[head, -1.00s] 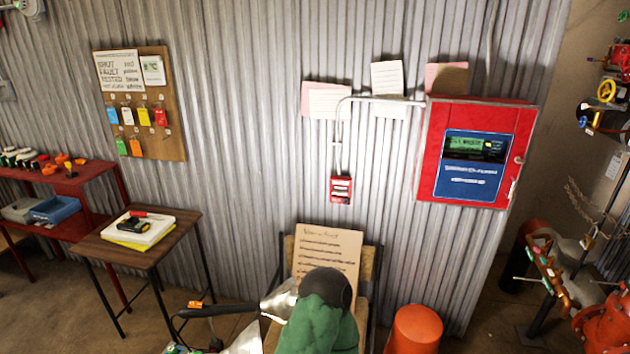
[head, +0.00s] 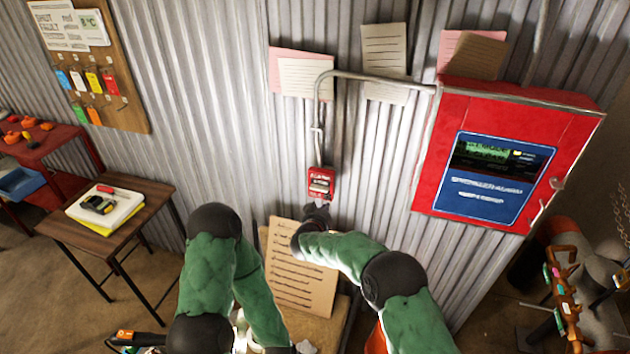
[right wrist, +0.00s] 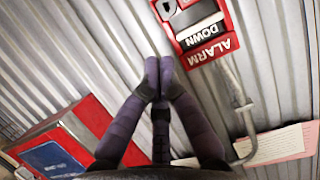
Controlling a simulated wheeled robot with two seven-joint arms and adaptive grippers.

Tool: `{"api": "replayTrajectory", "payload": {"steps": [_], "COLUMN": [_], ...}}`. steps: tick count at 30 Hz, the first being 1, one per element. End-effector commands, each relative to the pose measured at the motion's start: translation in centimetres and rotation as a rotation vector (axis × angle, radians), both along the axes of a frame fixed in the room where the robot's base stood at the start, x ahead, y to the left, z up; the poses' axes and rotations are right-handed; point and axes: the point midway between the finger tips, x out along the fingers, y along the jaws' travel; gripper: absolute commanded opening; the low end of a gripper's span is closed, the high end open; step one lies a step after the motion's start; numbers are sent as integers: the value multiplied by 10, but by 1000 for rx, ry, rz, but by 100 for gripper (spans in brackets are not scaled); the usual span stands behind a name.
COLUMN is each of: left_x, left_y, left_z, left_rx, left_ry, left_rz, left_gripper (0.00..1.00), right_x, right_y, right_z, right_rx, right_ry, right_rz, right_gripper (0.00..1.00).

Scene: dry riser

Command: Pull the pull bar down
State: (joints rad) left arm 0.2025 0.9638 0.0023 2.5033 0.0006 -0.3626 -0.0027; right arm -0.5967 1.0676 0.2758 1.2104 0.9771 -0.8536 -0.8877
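The red alarm pull station (head: 320,184) is fixed to the corrugated wall below a metal conduit. Its pull bar (right wrist: 200,32), marked DOWN, shows in the right wrist view, with ALARM lettered on the red housing beside it. My right gripper (head: 318,211) is just below the station in the head view. In the right wrist view its dark fingers (right wrist: 158,72) have their tips together with nothing between them, close to the station's lower end but apart from the bar. My left arm (head: 208,265) is folded at the lower middle; its gripper does not show.
A red alarm panel (head: 432,160) hangs to the right of the station. Paper notes (head: 385,60) are on the wall above. A clipboard-like sheet (head: 292,270) stands below the right gripper. A small wooden table (head: 150,216) is at left.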

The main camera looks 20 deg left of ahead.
Motion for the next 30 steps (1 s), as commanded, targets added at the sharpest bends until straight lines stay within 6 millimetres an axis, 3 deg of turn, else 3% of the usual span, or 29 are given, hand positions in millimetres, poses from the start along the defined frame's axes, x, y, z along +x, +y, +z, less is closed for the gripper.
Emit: {"api": "replayTrajectory", "payload": {"steps": [1, 3, 6, 9, 14, 30], "left_x": [-1, -1, -1, -1, 0, 0], "left_y": [0, 0, 0, 0, 0, 0], "left_z": [6, 9, 12, 12, 9, -3], "left_rx": [0, 0, 0, 0, 0, 0], "left_ry": [1, 1, 2, 1, 1, 0], "left_rz": [0, 0, -1, 0, 0, 0], "left_gripper": [40, 40, 40, 40, 40, 40], "right_x": [-2, -4, -7, -8, 4, 71], "right_y": [21, 38, 54, 61, 61, 59], "right_z": [25, 49, 70, 78, 75, 58], "right_rx": [3, 5, 8, 10, 11, 12], "right_ry": [-32, -61, -85, -93, -95, -95], "right_rz": [-5, -18, -30, -37, -41, -39], "right_gripper": [0, 0, 0, 0, 0, 0]}}
